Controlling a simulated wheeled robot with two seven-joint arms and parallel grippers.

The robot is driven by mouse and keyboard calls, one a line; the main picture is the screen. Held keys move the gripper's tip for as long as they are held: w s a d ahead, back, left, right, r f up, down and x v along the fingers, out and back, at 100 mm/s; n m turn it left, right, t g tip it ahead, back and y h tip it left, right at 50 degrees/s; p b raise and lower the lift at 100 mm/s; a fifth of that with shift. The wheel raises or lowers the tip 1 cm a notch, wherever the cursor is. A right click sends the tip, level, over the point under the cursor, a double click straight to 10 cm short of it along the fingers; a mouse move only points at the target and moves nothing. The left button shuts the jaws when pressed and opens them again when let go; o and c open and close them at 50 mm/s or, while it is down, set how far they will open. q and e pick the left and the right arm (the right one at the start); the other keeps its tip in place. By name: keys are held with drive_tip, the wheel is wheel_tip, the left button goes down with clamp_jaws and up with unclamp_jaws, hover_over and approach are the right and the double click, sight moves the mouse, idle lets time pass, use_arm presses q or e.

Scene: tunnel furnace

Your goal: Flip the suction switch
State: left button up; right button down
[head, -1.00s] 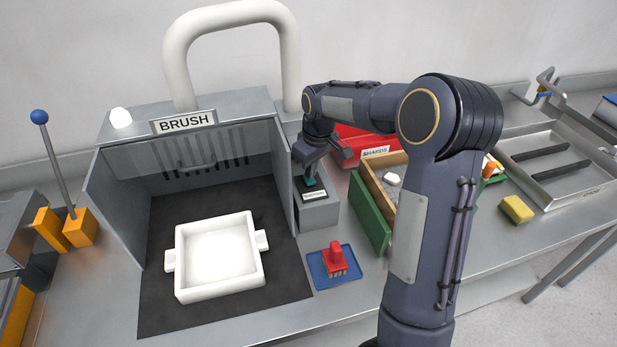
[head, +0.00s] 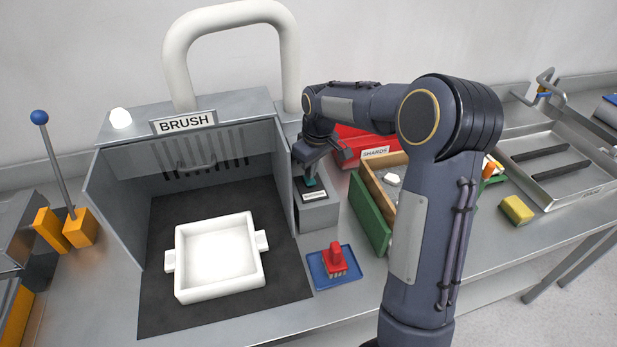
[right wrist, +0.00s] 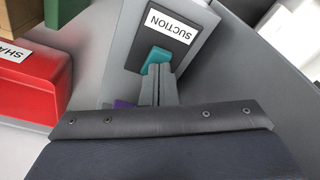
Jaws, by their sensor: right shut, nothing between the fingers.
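The suction switch is a teal rocker (head: 310,182) on a dark plate atop a grey box (head: 318,213) to the right of the brush booth. It also shows in the right wrist view as a teal rocker (right wrist: 156,58) beside a white SUCTION label (right wrist: 170,26). My right gripper (head: 309,172) is over the box with its fingers shut and empty. In the right wrist view its fingertips (right wrist: 158,76) are right at the near end of the rocker and seem to touch it. I cannot tell whether they press. My left gripper is not in view.
The booth marked BRUSH (head: 184,122) holds a white square tray (head: 178,297). A red brush (head: 336,258) stands on a blue mat (head: 317,283). A yellow sponge (head: 516,210) lies farther right.

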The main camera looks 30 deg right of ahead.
sight(311, 181)
drive_tip(key=shift+f+b, duration=0.7)
drive_tip(key=shift+f, duration=0.25)
idle(0.9)
wheel_tip(311, 181, up, 7)
drive_tip(key=p, duration=0.5)
drive_tip(key=shift+p, duration=0.3)
drive_tip(key=shift+r, duration=0.1)
idle(0.3)
